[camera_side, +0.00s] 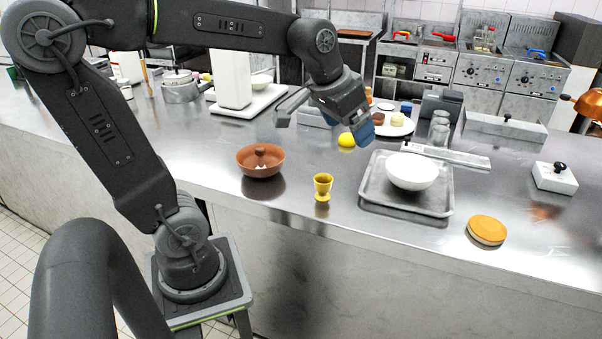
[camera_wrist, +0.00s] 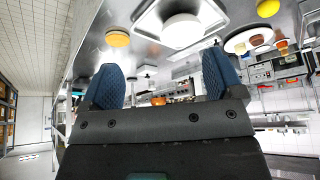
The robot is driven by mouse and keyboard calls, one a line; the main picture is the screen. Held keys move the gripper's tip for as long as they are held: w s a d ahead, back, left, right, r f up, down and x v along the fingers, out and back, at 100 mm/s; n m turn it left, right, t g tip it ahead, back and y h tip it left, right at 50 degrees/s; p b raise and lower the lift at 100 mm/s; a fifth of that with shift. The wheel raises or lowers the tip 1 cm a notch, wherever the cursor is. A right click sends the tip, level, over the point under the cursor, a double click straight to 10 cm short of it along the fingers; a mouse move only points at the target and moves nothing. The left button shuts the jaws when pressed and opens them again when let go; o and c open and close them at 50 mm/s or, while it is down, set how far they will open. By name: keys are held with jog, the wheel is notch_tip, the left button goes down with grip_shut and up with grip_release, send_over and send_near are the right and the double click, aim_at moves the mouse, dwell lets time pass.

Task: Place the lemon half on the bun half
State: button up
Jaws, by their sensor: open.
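The lemon half (camera_side: 346,140) is a small yellow dome on the steel counter, just left of and below my gripper in the side view. A yellow round thing at the top edge of the wrist view (camera_wrist: 268,8) looks like it. The bun half (camera_side: 487,230) is a flat round with an orange-brown top and pale side, near the counter's front edge at right. It also shows in the wrist view (camera_wrist: 117,39). My gripper (camera_side: 360,130) is above the counter; its blue-padded fingers stand apart in the wrist view (camera_wrist: 162,72), with nothing between them.
A white bowl (camera_side: 412,172) sits on a grey tray (camera_side: 375,190) between lemon and bun. A yellow cup (camera_side: 322,187) and brown dish (camera_side: 260,165) stand at left. A plate of food (camera_side: 393,128), glasses (camera_side: 438,133) and a white block (camera_side: 554,178) are also near.

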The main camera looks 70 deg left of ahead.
jog(key=s+d+f, duration=0.1)
jog(key=s+d, duration=0.2)
jog(key=s, duration=0.2)
jog(key=s+d+f+m, duration=0.1)
jog(key=s+d+f, duration=0.1)
jog(key=s, duration=0.4)
jog(key=shift+d+f+h, duration=0.3)
jog(key=shift+d, duration=0.35)
jog(key=shift+o, duration=0.4)
jog(key=shift+s+d+f, duration=0.15)
jog(key=shift+s+f, duration=0.1)
jog(key=shift+s, duration=0.25)
